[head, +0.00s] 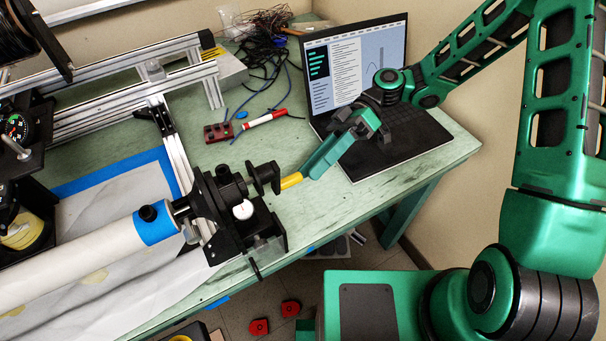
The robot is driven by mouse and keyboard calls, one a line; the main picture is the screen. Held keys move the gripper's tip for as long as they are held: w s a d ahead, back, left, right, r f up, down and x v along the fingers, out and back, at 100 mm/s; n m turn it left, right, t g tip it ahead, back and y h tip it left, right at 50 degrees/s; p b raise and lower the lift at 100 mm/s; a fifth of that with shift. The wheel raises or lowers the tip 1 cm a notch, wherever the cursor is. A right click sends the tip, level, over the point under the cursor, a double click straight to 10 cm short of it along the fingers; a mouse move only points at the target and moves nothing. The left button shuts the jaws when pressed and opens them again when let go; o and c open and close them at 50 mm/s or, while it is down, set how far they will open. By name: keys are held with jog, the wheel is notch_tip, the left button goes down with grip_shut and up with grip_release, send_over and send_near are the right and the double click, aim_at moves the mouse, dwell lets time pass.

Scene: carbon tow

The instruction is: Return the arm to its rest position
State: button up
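My green arm comes in from the right and reaches over the table in the head view. My gripper (308,174) has its long teal end angled down and left in front of the laptop. The teal end stops beside a short yellow piece (291,181), next to the black winding fixture (230,195). Whether the gripper holds the yellow piece or only meets it, I cannot tell. The finger gap is too small to make out.
The open laptop (400,135) stands close behind my gripper. A red-and-white marker (265,118), tangled cables (265,25) and a red block (218,132) lie on the green table (330,215). A white tube (75,255) and aluminium rails (120,85) fill the left.

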jog(key=v, duration=0.5)
jog(key=shift+w+d, duration=0.25)
